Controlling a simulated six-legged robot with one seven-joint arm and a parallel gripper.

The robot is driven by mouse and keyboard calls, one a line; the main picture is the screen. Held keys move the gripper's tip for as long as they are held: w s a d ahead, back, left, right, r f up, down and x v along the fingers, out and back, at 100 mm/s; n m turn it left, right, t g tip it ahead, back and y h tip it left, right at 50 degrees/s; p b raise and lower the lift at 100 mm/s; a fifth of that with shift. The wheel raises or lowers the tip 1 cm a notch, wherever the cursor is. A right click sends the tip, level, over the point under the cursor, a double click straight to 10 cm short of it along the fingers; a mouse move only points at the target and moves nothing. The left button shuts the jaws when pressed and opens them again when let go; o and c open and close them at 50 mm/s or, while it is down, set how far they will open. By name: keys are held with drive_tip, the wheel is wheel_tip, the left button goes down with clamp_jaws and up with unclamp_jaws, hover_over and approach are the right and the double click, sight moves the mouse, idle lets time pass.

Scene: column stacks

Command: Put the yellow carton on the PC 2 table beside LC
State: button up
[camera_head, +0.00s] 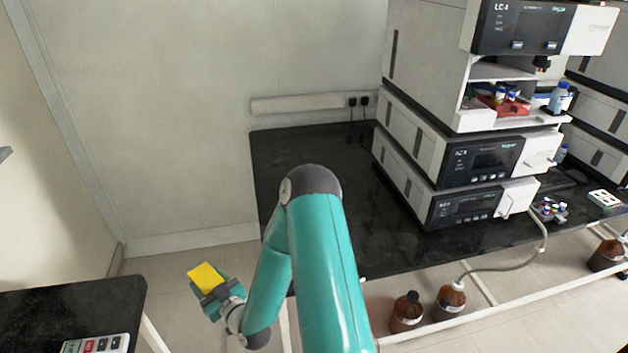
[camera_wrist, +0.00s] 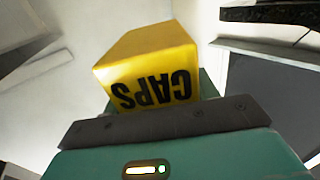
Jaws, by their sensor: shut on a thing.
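The yellow carton (camera_head: 205,277) is in my gripper (camera_head: 215,291), held in the air over the floor gap between two dark tables. In the wrist view the carton (camera_wrist: 150,68) fills the middle, with the word CAPS upside down on its face. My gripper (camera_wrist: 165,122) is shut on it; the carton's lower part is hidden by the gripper. A dark table (camera_head: 300,165) carries the stack of LC instruments (camera_head: 425,135) on its right side. The table's left part, beside the stack, looks bare. No PC 2 label can be read.
Another dark table corner (camera_head: 70,305) is at lower left, with a small device with buttons (camera_head: 97,344) on it. Brown bottles (camera_head: 405,312) stand beneath the instrument table near a white rail (camera_head: 490,318). A wall socket strip (camera_head: 310,103) runs behind the table.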

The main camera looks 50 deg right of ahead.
drive_tip(key=s+d+r+h, duration=0.1)
drive_tip(key=s+d+r, duration=0.25)
drive_tip(key=d, duration=0.55)
drive_tip(key=s+d+r, duration=0.3)
drive_tip(key=s+d, duration=0.2)
drive_tip(key=d, duration=0.4)
drive_tip(key=s+d+r+m+h, duration=0.1)
drive_tip(key=s+d+r, duration=0.2)
drive_tip(key=s+d, duration=0.4)
drive_tip(key=s+d+r+m+h, duration=0.1)
drive_tip(key=s+d+r, duration=0.3)
drive_tip(key=s+d, duration=0.3)
drive_tip(key=w+a+f, duration=0.2)
drive_tip(key=w+f, duration=0.1)
drive_tip(key=w+a+f, duration=0.6)
drive_tip(key=shift+w, duration=0.3)
drive_tip(key=shift+w+a+f, duration=0.1)
drive_tip(key=shift+w+f, duration=0.05)
drive_tip(key=shift+f, duration=0.05)
drive_tip(key=shift+w+a+f, duration=0.1)
drive_tip(key=shift+f, duration=0.8)
drive_tip(key=shift+w+a+f, duration=0.1)
drive_tip(key=shift+f, duration=0.8)
drive_tip(key=o, duration=1.1)
drive_tip(key=shift+f, duration=0.1)
drive_tip(key=shift+c, duration=0.2)
